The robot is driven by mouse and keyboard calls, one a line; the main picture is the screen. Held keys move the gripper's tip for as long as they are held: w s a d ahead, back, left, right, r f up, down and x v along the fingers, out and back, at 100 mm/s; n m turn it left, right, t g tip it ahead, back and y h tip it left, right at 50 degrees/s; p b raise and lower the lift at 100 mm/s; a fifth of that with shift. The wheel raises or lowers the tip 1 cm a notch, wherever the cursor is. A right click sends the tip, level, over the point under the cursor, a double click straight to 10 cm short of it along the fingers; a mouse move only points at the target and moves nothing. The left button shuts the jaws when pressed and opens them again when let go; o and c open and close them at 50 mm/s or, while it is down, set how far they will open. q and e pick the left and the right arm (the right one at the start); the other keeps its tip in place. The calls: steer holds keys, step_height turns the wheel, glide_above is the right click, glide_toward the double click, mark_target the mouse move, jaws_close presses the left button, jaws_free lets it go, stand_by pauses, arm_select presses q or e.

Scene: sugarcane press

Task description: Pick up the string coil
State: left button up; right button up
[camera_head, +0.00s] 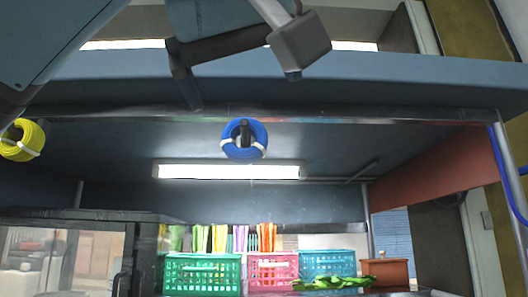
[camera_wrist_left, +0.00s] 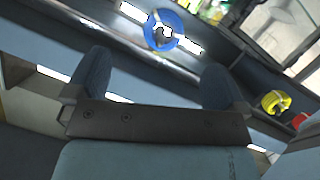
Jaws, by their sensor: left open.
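A blue string coil (camera_head: 230,146) hangs on a dark hook under the blue canopy in the head view. It also shows in the left wrist view (camera_wrist_left: 149,36), near the top, beyond the gap between my fingers. A yellow string coil (camera_head: 14,152) with white ties hangs at the left edge of the head view and shows at the right in the left wrist view (camera_wrist_left: 275,103). My left gripper (camera_head: 243,88) is open and empty, above the blue coil in the head picture and apart from it. Its two fingers (camera_wrist_left: 158,72) stand wide apart. My right gripper is not in view.
The canopy's front beam (camera_head: 350,85) runs across behind my left gripper. Green (camera_head: 202,284), pink and blue crates stand below at the back, with colourful items behind them. A blue cable (camera_head: 508,180) hangs at the right post. The space around the blue coil looks clear.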

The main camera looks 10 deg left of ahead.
arm_select(q)
steer(key=p, duration=0.5)
glide_toward(246, 136)
steer(key=w+f, duration=0.3)
steer(key=w, duration=0.1)
steer(key=shift+w+d, duration=0.1)
steer(key=shift+w, duration=0.1)
steer(key=w+p, duration=0.1)
steer(key=p, duration=0.1)
steer(key=w+p, duration=0.1)
steer(key=p, duration=0.1)
steer(key=shift+w+a+r, duration=0.3)
steer(key=shift+a+r, duration=0.05)
steer(key=shift+p+x, duration=0.55)
steer(key=shift+x, duration=0.5)
steer(key=shift+w+a+f, duration=0.15)
steer(key=shift+w+f, duration=0.05)
steer(key=shift+f, duration=0.05)
steer(key=shift+w+f, duration=0.1)
steer(key=shift+w, duration=0.05)
steer(key=c, duration=0.7)
steer(key=shift+c, duration=1.2)
